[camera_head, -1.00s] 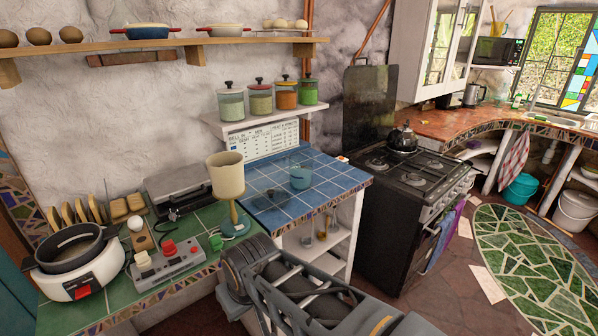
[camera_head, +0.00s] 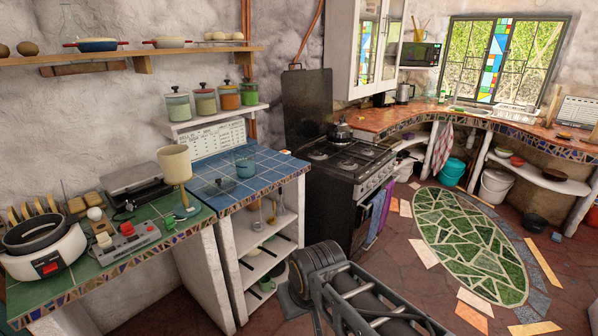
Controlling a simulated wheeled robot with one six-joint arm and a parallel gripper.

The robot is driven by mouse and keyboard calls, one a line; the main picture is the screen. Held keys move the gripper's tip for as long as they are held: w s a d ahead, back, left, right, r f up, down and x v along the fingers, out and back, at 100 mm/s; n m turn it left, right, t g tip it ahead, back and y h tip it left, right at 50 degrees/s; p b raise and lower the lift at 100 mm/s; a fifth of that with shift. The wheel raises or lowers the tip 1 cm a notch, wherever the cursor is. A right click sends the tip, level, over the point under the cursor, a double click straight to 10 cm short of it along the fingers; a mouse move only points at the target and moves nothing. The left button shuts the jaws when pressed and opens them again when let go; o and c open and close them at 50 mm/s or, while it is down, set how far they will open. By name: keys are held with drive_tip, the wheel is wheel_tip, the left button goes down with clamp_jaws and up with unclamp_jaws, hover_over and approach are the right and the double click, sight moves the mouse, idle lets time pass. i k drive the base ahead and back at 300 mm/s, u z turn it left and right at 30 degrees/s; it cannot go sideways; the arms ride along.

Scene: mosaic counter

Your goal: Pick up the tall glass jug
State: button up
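A clear, blue-tinted glass vessel (camera_head: 245,163) stands upright on the blue tiled counter (camera_head: 268,172), near its back edge. It could be a jug, but I cannot make out a handle or spout. A faint outline of another clear glass vessel (camera_head: 66,22) stands on the upper wall shelf at the far left. I cannot tell which one is the tall jug. Part of my arm shows at the bottom centre, on the near side of the counter and apart from both vessels. My gripper is not in view.
A lamp (camera_head: 175,165) with a beige shade stands left of the blue counter. A dark pan or lid (camera_head: 219,187) lies in front of the glass vessel. Lidded jars (camera_head: 204,101) stand on a small shelf above. The black stove (camera_head: 345,185) is to the right. The floor by the green mosaic (camera_head: 470,240) is open.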

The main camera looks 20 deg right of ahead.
sight(244, 155)
drive_tip(key=z, duration=1.05)
drive_tip(key=i, duration=1.65)
drive_tip(key=u, duration=0.6)
drive_tip(key=i, duration=0.7)
drive_tip(key=u, duration=0.75)
